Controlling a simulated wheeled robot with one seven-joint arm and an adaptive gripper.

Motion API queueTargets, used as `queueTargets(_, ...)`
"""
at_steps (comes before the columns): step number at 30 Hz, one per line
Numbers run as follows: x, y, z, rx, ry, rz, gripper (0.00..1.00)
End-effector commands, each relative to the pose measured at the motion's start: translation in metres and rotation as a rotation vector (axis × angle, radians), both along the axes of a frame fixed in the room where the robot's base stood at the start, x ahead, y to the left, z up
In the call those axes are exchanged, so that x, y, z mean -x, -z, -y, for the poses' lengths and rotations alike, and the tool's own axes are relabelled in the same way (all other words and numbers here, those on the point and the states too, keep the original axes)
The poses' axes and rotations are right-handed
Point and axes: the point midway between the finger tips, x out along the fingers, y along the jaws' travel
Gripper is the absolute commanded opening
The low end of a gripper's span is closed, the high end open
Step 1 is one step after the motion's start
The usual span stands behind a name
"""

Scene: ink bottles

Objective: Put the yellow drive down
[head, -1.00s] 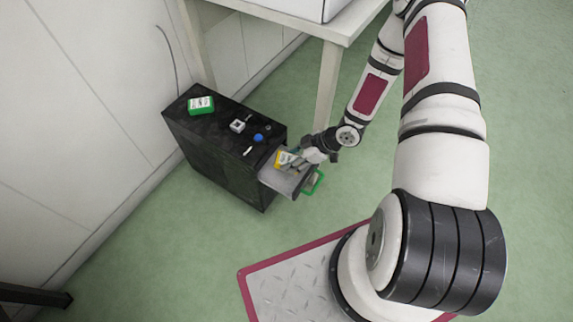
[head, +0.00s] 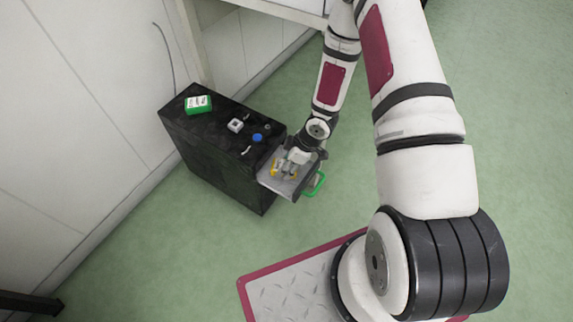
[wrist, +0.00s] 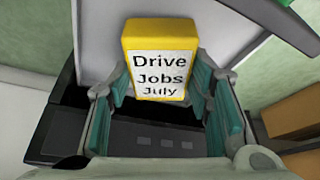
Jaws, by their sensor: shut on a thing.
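The yellow drive (wrist: 160,34) has a white label reading "Drive Jobs July". In the wrist view it sits between the teal-padded fingers of my gripper (wrist: 168,92), which is shut on it. In the head view my gripper (head: 288,168) is over the open drawer (head: 272,184) of the black cabinet, and a yellow part of the drive (head: 274,170) shows there. Whether the drive touches the drawer floor I cannot tell.
The black cabinet (head: 222,160) has a green-and-white box (head: 198,104), a small white item (head: 235,125) and a blue cap (head: 257,138) on top. A green handle (head: 316,183) is at the drawer's front.

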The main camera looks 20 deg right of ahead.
Motion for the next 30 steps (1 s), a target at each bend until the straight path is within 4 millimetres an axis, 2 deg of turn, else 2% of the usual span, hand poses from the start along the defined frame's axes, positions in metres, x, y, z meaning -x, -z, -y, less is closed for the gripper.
queueTargets(5, 0.0, 0.003, 0.0, -0.001, 0.0, 0.001, 0.14)
queueTargets(6, 0.0, 0.003, 0.0, 0.0, 0.0, 0.0, 0.51)
queueTargets(8, 0.0, 0.003, 0.0, 0.0, 0.0, 0.0, 0.64)
queueTargets(9, 0.0, 0.003, 0.0, 0.0, 0.0, 0.0, 0.66)
queueTargets(20, 0.0, -0.001, 0.0, -0.001, 0.0, 0.001, 0.66)
queueTargets(23, 0.001, -0.011, 0.004, -0.001, 0.001, 0.001, 0.66)
queueTargets(30, 0.011, -0.058, 0.02, -0.001, 0.003, 0.003, 0.66)
